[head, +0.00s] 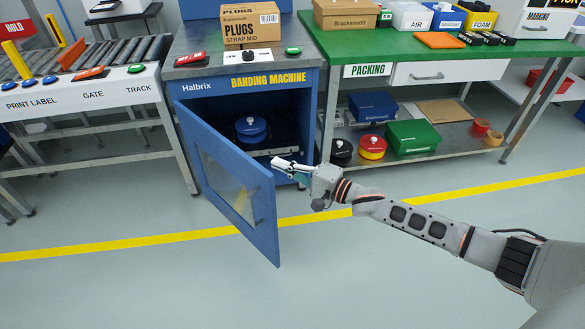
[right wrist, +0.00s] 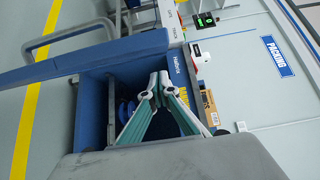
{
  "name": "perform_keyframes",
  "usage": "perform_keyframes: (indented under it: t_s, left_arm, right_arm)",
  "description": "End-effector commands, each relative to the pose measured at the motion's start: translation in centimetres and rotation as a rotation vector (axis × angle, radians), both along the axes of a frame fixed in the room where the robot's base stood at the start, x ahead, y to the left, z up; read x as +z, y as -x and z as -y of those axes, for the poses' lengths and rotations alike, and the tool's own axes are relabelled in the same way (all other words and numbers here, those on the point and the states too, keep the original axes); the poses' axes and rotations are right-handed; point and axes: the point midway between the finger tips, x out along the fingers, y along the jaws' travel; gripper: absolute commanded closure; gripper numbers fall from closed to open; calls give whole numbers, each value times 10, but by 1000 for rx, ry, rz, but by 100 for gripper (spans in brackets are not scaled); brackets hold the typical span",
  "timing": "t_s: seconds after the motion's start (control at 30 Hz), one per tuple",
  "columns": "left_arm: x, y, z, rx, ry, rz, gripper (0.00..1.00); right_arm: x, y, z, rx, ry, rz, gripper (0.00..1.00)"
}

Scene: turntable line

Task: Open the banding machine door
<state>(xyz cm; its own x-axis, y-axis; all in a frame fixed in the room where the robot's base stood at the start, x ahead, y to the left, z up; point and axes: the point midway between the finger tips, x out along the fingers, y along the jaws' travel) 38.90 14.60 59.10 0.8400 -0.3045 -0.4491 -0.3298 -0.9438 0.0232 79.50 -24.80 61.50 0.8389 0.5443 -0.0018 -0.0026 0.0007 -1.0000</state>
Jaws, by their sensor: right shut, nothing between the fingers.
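The blue banding machine (head: 190,88) stands at the back centre, its label on the front. Its blue door (head: 225,165), with a clear window, is hinged at the left and swung partly open toward me. A grey handle (head: 255,207) shows near its free edge. My right gripper (head: 274,163) is shut and empty, just right of the door's upper free corner, in front of the opening. I cannot tell whether it touches the door. In the right wrist view the fingers (right wrist: 158,80) meet at their tips, with the door (right wrist: 95,57) beside them. My left gripper is not in view.
A blue round container (head: 251,129) sits inside the machine. A plugs box (head: 250,24) stands on top. The roller track (head: 80,65) is at left, the green packing table (head: 340,47) at right. The floor in front is clear, with a yellow line.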

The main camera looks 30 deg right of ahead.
Motion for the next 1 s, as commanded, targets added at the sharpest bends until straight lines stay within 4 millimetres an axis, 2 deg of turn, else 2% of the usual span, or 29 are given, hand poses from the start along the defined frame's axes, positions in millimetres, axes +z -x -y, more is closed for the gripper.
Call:
perform_keyframes:
  t_s: [0.1, 0.3, 1.0]
  left_arm:
    - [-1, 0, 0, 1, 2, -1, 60]
    - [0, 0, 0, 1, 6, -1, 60]
    - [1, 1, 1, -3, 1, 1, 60]
  right_arm:
    - [-2, 6, -15, 1, -1, -2, 100]
    - [0, 10, -27, 1, 1, -1, 100]
    - [3, 12, -28, -25, -2, 1, 100]
